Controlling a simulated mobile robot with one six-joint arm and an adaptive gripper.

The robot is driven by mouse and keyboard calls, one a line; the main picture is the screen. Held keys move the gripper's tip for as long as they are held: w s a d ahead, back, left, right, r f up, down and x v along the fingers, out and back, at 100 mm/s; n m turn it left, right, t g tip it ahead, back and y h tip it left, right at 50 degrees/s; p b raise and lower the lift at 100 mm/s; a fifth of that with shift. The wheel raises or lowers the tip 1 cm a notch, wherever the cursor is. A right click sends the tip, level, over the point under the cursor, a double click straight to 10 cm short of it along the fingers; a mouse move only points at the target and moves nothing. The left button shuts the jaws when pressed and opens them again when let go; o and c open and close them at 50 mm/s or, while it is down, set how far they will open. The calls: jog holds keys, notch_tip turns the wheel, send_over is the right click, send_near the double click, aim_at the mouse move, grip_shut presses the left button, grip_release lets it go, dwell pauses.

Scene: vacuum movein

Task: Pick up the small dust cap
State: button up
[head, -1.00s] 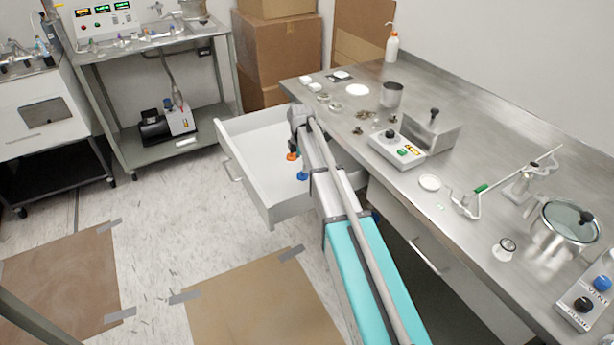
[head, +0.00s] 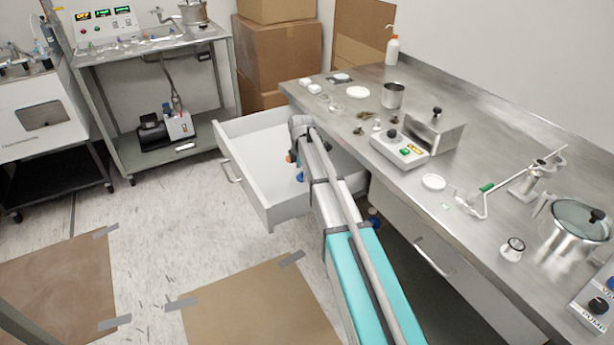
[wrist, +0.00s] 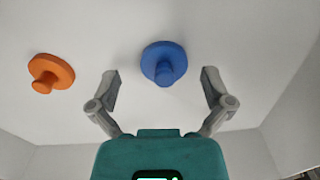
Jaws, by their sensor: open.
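Two caps lie in the open white drawer, each a disc with a knob. The orange cap (wrist: 52,73) is at the left of the wrist view and also shows in the head view (head: 290,158). The blue cap (wrist: 164,63) is near the middle of the wrist view and also shows in the head view (head: 299,177). They look close in size; I cannot tell which is the small one. My gripper (wrist: 161,84) is open and empty, its fingers on either side of the blue cap in the picture, apart from it. In the head view my arm hides the gripper.
The drawer (head: 243,185) has walls around the caps. The steel bench (head: 470,130) stands to the right, holding a control box (head: 400,150), beaker (head: 393,95) and glassware. Cardboard boxes (head: 275,55) stand behind. The floor left of the drawer is mostly clear.

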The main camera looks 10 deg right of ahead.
jog(key=c, duration=1)
jog(key=shift+c, duration=0.5)
